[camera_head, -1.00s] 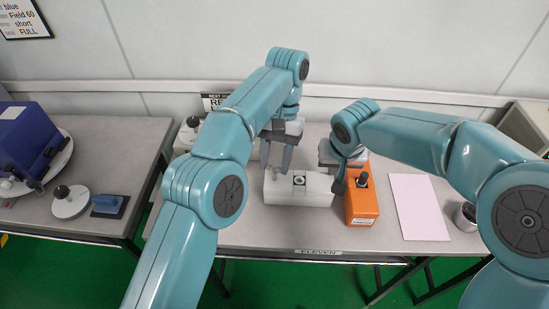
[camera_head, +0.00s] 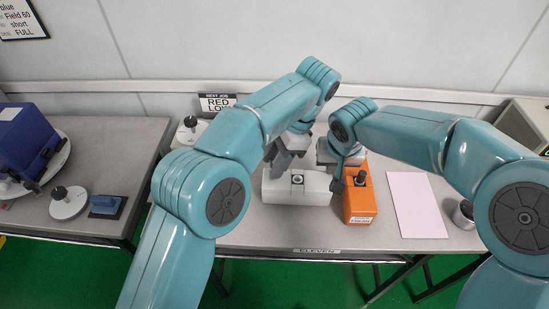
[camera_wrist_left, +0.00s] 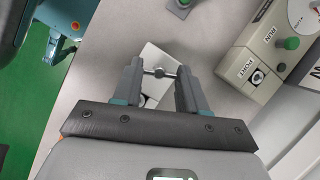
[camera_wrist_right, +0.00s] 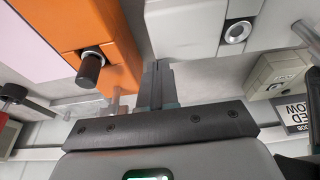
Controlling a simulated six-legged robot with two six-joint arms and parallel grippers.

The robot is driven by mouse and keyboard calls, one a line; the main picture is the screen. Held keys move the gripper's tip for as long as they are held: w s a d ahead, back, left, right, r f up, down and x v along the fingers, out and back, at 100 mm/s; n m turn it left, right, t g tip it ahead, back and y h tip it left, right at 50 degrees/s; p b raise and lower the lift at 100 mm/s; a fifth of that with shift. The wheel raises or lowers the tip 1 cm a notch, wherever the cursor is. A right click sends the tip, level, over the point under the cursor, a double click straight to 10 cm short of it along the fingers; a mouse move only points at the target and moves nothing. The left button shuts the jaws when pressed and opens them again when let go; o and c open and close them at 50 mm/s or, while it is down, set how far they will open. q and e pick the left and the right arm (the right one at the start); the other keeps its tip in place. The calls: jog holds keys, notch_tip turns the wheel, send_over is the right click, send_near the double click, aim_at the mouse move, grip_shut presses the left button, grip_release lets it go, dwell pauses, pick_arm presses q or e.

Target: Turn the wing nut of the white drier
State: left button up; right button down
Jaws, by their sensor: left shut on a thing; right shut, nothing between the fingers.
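The white drier (camera_head: 297,190) is a pale box on the middle table with a dark round fitting on top. In the head view my left gripper (camera_head: 277,170) is at the drier's left end, and the nut is hidden. My right gripper (camera_head: 340,182) is shut and empty between the drier and the orange tester. The right wrist view shows its closed fingers (camera_wrist_right: 158,70) beside the drier (camera_wrist_right: 190,28).
The orange tester (camera_head: 360,203) with a black knob stands close right of the drier. A pink sheet (camera_head: 417,205) and small metal cup (camera_head: 464,214) lie farther right. A "NEXT JOB" sign (camera_head: 217,103) is at the back.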

pick_arm(q)
jog(key=shift+m+t, duration=0.6)
jog(key=shift+m, duration=0.9)
jog(key=shift+s+d, duration=0.1)
jog(key=o, duration=1.1)
notch_tip(320, 180, up, 10)
jog(key=shift+r, duration=0.1)
